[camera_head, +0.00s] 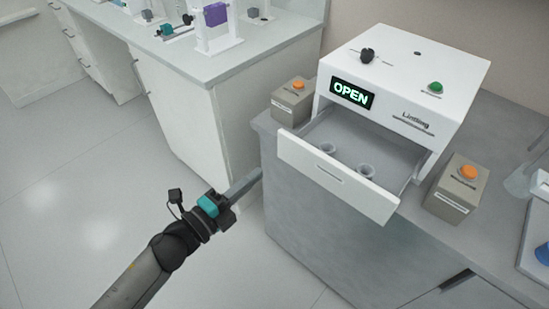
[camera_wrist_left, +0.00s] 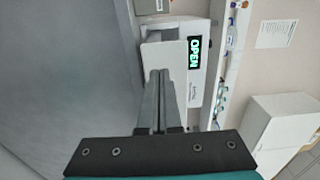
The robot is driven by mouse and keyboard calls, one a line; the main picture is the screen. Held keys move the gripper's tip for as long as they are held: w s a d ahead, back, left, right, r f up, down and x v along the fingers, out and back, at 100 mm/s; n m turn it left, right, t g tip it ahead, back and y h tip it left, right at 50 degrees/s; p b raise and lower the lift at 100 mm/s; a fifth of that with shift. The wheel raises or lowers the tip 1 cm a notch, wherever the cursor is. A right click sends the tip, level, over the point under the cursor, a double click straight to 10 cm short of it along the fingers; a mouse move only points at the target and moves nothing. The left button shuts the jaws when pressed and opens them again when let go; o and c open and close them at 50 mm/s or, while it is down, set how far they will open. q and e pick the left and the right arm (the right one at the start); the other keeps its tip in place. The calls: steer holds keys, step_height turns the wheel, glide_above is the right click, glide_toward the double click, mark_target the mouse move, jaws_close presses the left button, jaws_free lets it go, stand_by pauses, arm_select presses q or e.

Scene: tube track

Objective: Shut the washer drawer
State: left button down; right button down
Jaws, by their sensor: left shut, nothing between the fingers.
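The white washer (camera_head: 410,85) stands on the grey counter, and its display reads OPEN. Its drawer (camera_head: 335,180) is pulled out at the front, with small cup-like holders inside. My left gripper (camera_head: 258,174) is shut and empty, in front and to the left of the drawer front, apart from it in the head view. In the left wrist view the shut fingers (camera_wrist_left: 160,75) point toward the washer (camera_wrist_left: 203,40) and cover part of the drawer. My right gripper does not show.
Grey boxes with orange buttons stand left (camera_head: 292,100) and right (camera_head: 455,188) of the washer on the grey counter (camera_head: 300,215). A white bench (camera_head: 205,65) with lab items is at the back left. The floor at left is free.

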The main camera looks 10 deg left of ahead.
mark_target(284, 152)
arm_select(q)
steer(key=x, duration=0.7)
steer(key=shift+w+d, duration=0.1)
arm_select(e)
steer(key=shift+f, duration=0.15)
